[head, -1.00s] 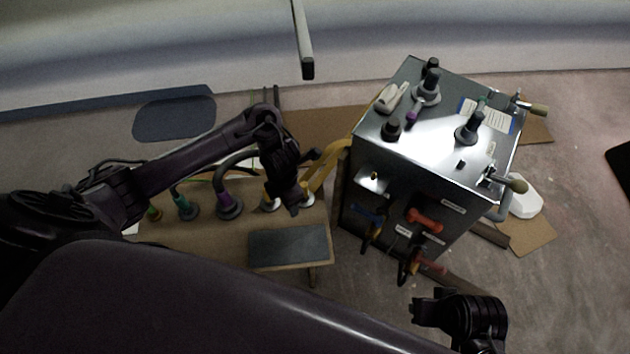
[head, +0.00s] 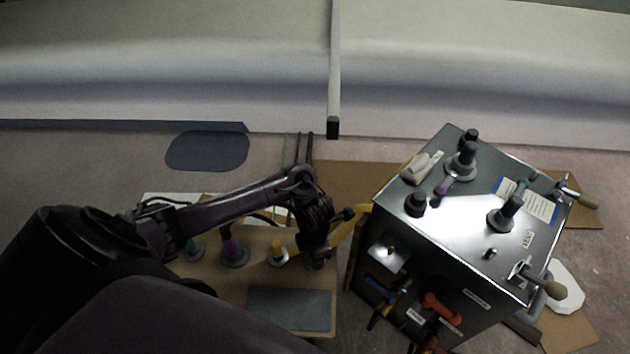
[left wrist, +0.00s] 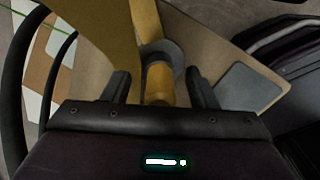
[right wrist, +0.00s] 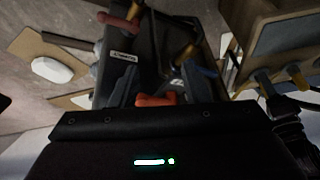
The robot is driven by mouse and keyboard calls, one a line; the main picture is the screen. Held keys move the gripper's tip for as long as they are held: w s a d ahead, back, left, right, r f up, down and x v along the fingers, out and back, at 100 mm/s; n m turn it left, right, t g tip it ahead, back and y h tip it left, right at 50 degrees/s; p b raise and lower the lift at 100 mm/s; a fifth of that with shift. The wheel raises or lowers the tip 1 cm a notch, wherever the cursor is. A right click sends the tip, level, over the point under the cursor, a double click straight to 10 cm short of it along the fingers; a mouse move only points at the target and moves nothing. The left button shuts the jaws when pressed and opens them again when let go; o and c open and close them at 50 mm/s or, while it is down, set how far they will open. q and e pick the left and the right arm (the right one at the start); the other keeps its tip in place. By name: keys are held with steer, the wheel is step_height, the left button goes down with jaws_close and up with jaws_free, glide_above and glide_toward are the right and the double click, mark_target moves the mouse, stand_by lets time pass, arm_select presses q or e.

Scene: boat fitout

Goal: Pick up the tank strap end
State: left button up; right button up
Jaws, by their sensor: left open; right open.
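A wide yellow strap (head: 352,228) runs from the bench area to the left side of the metal tank (head: 425,235). It also shows at the top of the left wrist view (left wrist: 100,28). My left gripper (left wrist: 158,78) is open over the bench, with a yellow cylindrical piece (left wrist: 159,82) between its fingers, apart from both. A grey ring (left wrist: 172,52) lies behind that piece. I cannot tell whether the piece is the strap's end. My right gripper (right wrist: 160,88) is open before the tank's front panel, with a red handle (right wrist: 155,99) showing between its fingers.
The wooden bench (head: 220,290) holds upright fittings, including a purple one (head: 235,250) and a yellow one (head: 277,255), and a dark grey pad (head: 290,309). Handles and fittings stick out of the tank's top. A post (head: 334,70) hangs at the back.

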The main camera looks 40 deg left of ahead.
arm_select(q)
steer(key=shift+f, duration=0.55)
steer(key=c, duration=1.1)
steer(key=shift+r, duration=0.15)
